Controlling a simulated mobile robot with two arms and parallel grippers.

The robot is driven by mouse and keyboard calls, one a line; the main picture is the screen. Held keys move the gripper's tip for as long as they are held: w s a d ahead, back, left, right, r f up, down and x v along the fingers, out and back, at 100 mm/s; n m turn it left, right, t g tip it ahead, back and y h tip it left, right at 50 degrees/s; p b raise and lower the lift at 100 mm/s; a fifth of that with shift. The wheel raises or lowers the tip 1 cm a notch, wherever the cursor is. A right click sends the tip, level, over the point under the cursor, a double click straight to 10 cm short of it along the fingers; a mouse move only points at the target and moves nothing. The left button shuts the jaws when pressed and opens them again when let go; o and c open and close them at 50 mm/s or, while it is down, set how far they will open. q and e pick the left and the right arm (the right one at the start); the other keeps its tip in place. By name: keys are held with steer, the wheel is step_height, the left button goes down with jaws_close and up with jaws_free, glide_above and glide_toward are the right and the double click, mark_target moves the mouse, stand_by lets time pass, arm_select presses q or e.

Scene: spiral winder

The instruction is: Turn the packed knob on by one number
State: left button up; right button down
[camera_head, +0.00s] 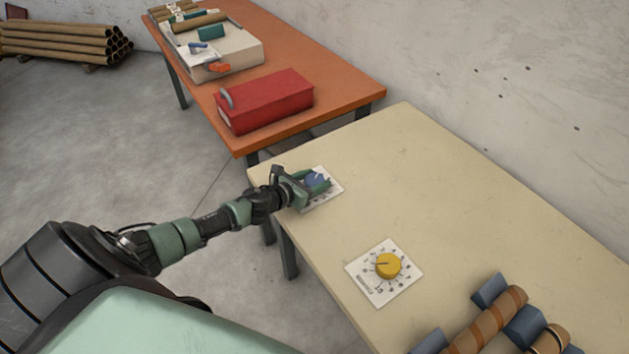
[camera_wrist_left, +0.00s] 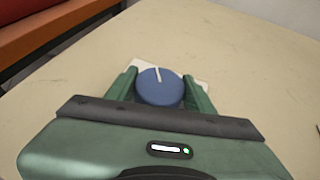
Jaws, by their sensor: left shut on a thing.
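A blue knob (camera_head: 315,179) sits on a white plate (camera_head: 331,194) near the far left corner of the cream table. My left gripper (camera_head: 312,182) is shut on this blue knob. In the left wrist view the blue knob (camera_wrist_left: 160,87) is between the two green fingers, and its white pointer line points up and slightly left. The plate's numbers are mostly hidden by the gripper. A yellow knob (camera_head: 389,265) sits on a second white plate (camera_head: 361,273) with a printed dial, nearer on the same table. The label words are too small to read. My right gripper is not in view.
The cream table (camera_head: 450,190) is clear between the knobs and the wall. Cardboard tubes on blue blocks (camera_head: 490,318) lie at its near right. An orange table (camera_head: 330,70) behind holds a red toolbox (camera_head: 265,100) and a pale box (camera_head: 225,55).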

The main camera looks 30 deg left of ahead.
mark_target(311, 182)
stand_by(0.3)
arm_select(q)
steer(key=o, duration=1.4)
steer(key=v, duration=0.6)
steer(key=shift+s+a+r, duration=0.1)
steer(key=shift+s, duration=0.25)
steer(key=shift+s+r, duration=0.3)
steer(key=shift+s, duration=0.2)
